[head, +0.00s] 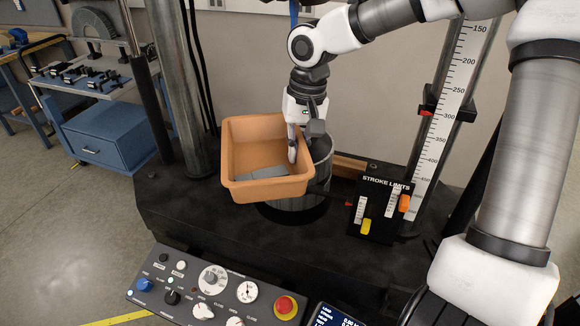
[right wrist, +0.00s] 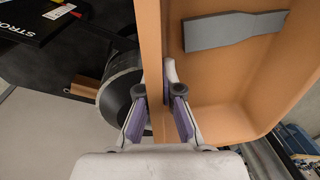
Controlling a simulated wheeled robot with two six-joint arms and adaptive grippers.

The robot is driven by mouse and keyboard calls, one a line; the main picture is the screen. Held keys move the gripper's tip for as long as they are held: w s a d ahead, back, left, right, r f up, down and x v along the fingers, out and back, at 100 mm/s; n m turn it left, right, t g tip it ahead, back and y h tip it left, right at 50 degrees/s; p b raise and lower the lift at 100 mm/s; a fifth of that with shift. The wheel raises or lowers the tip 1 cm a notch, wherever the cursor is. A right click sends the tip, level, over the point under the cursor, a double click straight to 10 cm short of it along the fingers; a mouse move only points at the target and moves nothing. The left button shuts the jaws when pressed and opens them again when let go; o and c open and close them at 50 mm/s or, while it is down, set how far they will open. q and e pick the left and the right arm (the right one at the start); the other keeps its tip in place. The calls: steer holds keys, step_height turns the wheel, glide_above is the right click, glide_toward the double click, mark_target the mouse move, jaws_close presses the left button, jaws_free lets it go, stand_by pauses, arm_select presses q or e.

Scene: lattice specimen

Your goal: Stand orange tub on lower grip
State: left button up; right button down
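The orange tub (head: 239,188) is in front of the testing machine's columns in the head view, with a flat grey piece (head: 264,172) lying inside it. My right gripper (head: 292,150) is shut on the tub's right wall, one finger inside and one outside. The right wrist view shows the tub's wall (right wrist: 152,50) between the purple-padded fingers (right wrist: 165,105) and the grey piece (right wrist: 235,30) inside. The lower grip, a round metal cylinder (head: 320,152), shows beside and below the tub, partly hidden by it. I cannot tell whether the tub touches it. My left gripper is not in view.
A black stroke limits panel (head: 378,212) and a scale post (head: 455,110) stand to the right. A control panel (head: 215,290) with a red button is in front. Tall columns (head: 180,80) stand at the left. The dark machine base (head: 190,215) is clear at front left.

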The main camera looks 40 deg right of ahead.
steer(key=d, duration=0.1)
steer(key=w+d+b, duration=0.1)
steer(key=d, duration=0.1)
steer(key=shift+w+d+b, duration=0.15)
steer(key=shift+d+b, duration=0.05)
steer(key=shift+b, duration=0.1)
steer(key=w+d+b, duration=0.1)
steer(key=b, duration=0.2)
steer(key=w+d+b, duration=0.1)
steer(key=d+b, duration=0.1)
steer(key=b, duration=0.1)
steer(key=d+b, duration=0.2)
steer(key=shift+w+d+f+b, duration=0.15)
steer(key=shift+w+f+b, duration=0.15)
steer(key=shift+w+b, duration=0.1)
steer(key=shift+w+d+r+p, duration=0.35)
steer(key=shift+d+r+p, duration=0.2)
steer(key=shift+p, duration=0.35)
steer(key=d, duration=0.1)
steer(key=w+d+p, duration=0.1)
steer(key=d+p, duration=0.1)
steer(key=shift+w, duration=0.25)
steer(key=shift+w+d, duration=0.25)
steer(key=shift+d, duration=0.3)
steer(key=shift+w+d+f, duration=0.1)
steer(key=shift+f, duration=0.1)
